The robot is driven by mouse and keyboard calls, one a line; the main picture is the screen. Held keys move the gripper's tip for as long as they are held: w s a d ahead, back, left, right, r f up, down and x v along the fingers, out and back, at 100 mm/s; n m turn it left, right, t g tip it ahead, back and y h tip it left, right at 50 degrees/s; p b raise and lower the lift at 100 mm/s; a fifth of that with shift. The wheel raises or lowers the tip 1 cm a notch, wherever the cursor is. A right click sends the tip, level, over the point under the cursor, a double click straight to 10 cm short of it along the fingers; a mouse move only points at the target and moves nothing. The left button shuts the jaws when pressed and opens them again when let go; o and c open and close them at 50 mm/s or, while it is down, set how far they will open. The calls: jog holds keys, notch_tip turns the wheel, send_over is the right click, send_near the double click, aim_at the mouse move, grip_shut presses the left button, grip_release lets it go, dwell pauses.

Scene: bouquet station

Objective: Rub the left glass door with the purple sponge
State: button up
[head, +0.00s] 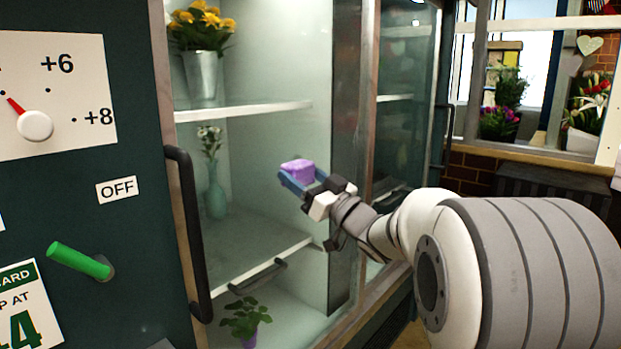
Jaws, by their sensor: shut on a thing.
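The purple sponge (298,171) is held at the tip of my gripper (302,182), which is shut on it. My gripper reaches in from the right, in front of the left glass door (265,140). The sponge is at or close to the pane, at about the door's middle height and right of its centre. I cannot tell whether it touches the glass. The left door has a dark vertical handle (188,235) on its left side and looks closed.
Behind the glass are shelves with yellow flowers in a metal bucket (202,75), a teal vase (215,192) and a small potted plant (246,318). A green lever (80,260) and a dial (35,125) are on the dark panel at left. A second glass door (400,110) stands right.

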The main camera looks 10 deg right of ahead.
jog(key=shift+s+a, duration=0.3)
jog(key=shift+a, duration=0.1)
jog(key=shift+s+d+b, duration=0.25)
jog(key=shift+s+d, duration=0.65)
jog(key=shift+s, duration=0.3)
jog(key=shift+s+d+b, duration=0.25)
jog(key=shift+s+d, duration=0.65)
jog(key=shift+s, duration=0.3)
jog(key=shift+s, duration=0.1)
jog(key=shift+s+d, duration=0.85)
jog(key=shift+s, duration=0.3)
